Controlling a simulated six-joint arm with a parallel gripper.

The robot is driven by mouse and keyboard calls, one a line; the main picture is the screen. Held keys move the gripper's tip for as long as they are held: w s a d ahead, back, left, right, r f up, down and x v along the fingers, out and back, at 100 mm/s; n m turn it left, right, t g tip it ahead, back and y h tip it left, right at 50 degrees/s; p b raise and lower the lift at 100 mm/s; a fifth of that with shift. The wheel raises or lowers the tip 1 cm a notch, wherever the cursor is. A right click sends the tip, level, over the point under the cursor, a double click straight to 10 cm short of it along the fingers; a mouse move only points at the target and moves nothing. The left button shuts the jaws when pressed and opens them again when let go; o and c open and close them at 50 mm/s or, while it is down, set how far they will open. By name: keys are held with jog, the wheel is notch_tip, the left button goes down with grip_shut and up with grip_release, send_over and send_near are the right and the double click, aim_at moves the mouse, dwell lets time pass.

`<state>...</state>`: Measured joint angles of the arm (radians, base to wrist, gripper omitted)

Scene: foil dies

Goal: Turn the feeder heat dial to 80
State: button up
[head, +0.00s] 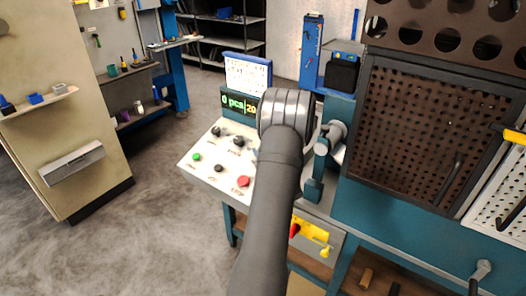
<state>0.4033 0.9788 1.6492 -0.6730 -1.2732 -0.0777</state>
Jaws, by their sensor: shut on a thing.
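A sloped white control panel (205,178) stands left of centre in the head view. It carries several black knobs, among them an upper left one (216,131), one right of it (238,141) and a lower one (217,168). Their labels are too small to read, so I cannot tell which is the feeder heat dial. My arm covers the panel's right part and may hide other knobs. A display (239,104) above the panel shows "0 pcs" and "20", cut off by my arm. My gripper is hidden behind my arm.
The panel has a green button (196,157) and a red button (243,181). A dark perforated guard (425,125) stands to the right. Open floor (130,240) lies to the left.

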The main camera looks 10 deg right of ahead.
jog(key=shift+r, duration=0.1)
jog(key=o, duration=0.9)
jog(key=shift+o, duration=0.2)
jog(key=v, duration=1.7)
jog(key=shift+s, duration=0.25)
